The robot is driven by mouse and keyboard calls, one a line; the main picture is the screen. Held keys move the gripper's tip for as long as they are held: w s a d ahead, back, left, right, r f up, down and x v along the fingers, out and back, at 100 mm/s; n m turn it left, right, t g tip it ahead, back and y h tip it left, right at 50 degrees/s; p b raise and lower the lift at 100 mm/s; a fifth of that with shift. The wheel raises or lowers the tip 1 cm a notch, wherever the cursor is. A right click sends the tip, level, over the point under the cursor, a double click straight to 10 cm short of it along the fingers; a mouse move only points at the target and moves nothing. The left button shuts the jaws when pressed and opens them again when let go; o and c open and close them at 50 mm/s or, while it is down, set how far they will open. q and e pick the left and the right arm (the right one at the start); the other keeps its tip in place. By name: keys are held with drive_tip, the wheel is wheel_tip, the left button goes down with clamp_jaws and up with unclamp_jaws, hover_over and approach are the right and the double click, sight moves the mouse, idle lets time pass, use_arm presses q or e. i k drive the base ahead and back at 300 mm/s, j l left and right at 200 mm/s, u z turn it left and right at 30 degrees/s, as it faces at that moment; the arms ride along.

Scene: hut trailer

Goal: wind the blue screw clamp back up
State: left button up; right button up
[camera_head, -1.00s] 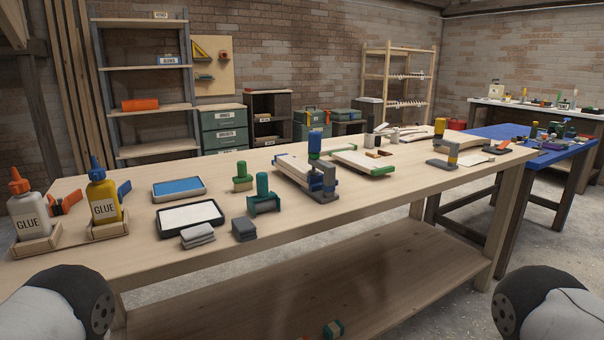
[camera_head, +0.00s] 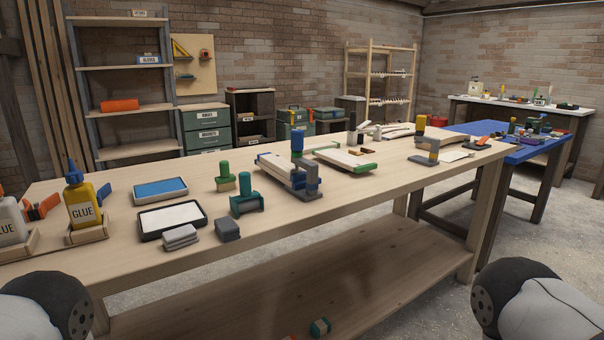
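The blue screw clamp (camera_head: 297,147) stands on the wooden workbench, a little right of the middle of the view. Its blue handle points up above a grey frame (camera_head: 309,181). The frame sits at the right end of a pale board (camera_head: 277,167) lying on the bench. I cannot tell whether the clamp's screw touches the board. Only the upper parts of my two arms show, at the lower left and lower right corners. Neither gripper is in view, and both arms are well short of the clamp.
A blue table (camera_head: 503,150) stands behind at right. Floor is open at lower right.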

sight(297, 135)
drive_tip(key=i+l+u, duration=0.25)
drive_tip(key=l+u, duration=0.2)
drive_tip(key=i+l+u, duration=0.1)
drive_tip(key=l+u, duration=0.15)
drive_tip(key=l, duration=0.15)
